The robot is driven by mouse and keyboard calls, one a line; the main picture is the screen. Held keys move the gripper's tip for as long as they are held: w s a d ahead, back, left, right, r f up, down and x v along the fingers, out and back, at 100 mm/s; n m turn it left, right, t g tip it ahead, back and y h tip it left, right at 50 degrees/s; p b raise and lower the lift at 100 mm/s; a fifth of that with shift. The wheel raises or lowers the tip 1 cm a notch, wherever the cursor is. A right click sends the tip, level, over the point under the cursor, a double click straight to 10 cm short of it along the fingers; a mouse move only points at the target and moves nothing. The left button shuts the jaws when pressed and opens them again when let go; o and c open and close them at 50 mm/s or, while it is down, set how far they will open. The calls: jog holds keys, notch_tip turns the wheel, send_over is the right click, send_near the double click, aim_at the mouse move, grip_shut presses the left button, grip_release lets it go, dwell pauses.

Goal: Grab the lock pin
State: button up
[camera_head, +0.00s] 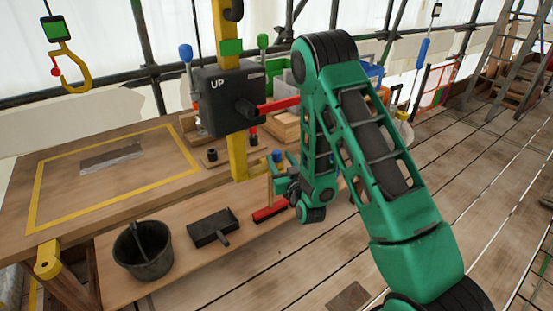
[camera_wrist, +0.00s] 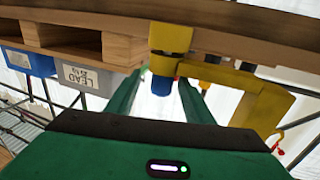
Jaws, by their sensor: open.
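A blue knob on a yellow fitting, which looks like the lock pin (camera_head: 277,156), is at the bench edge by the foot of the yellow post. In the wrist view the blue knob (camera_wrist: 161,86) sticks out of the yellow fitting (camera_wrist: 171,38), between my two green fingers. My gripper (camera_head: 284,180) is low at the bench edge, beside the knob. In the wrist view my gripper (camera_wrist: 162,78) is open, with one finger on each side of the knob. I see gaps at both sides and no clear contact. The pin's shaft is hidden.
The yellow post (camera_head: 237,158) carries a black box (camera_head: 230,97) marked UP. A bucket (camera_head: 143,250), a black block (camera_head: 213,228) and a red brush (camera_head: 270,211) are on the lower shelf. A yellow bracket (camera_wrist: 262,100) is close on the right in the wrist view.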

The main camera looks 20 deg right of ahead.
jog(key=w, duration=0.6)
jog(key=shift+w+a, duration=0.15)
jog(key=shift+a, duration=0.25)
jog(key=c, duration=1.1)
